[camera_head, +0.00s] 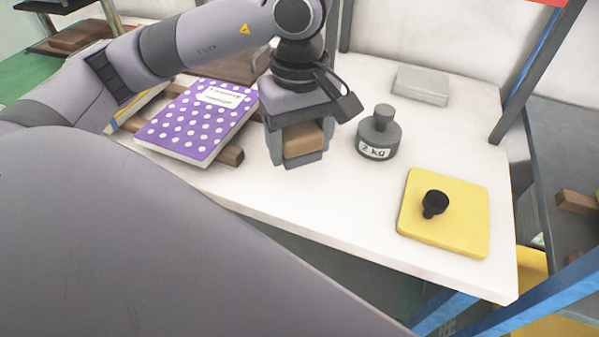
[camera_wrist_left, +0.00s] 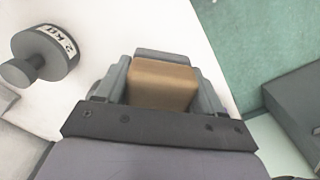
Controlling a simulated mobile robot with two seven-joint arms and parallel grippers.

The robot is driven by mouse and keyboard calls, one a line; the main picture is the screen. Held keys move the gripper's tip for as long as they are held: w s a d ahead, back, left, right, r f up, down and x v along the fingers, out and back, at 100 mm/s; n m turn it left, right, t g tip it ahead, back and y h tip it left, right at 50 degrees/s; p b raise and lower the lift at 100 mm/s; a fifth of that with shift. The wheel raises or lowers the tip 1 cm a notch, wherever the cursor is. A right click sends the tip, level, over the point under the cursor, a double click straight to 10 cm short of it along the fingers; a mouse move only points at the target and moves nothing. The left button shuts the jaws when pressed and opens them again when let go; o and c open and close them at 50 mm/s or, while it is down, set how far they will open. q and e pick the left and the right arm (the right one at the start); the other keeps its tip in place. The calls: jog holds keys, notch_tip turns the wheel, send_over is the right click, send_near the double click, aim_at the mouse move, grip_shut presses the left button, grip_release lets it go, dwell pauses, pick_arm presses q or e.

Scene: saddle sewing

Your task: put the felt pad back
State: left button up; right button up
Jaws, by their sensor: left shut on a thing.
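My left gripper (camera_head: 298,158) is shut on a tan-brown block (camera_head: 303,140) and holds it over the white table (camera_head: 330,205). In the left wrist view the block (camera_wrist_left: 162,84) sits between the two fingers. A flat yellow square pad (camera_head: 460,225) lies at the table's front right, with a small black knob-shaped piece (camera_head: 435,203) on it. A flat grey slab (camera_head: 421,85) lies at the back right. I cannot tell for sure which of these is the felt pad. My right gripper is not in view.
A dark grey 2 kg weight (camera_head: 379,135) stands just right of my left gripper; it also shows in the left wrist view (camera_wrist_left: 45,52). A purple dotted book (camera_head: 185,130) lies on wooden strips at the left. The table's middle front is clear.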

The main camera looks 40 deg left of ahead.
aim_at(300, 187)
pick_arm(q)
notch_tip(300, 187, down, 7)
jog(key=shift+r, duration=0.2)
jog(key=shift+f, duration=0.3)
jog(key=shift+f, duration=0.15)
jog(key=o, duration=1)
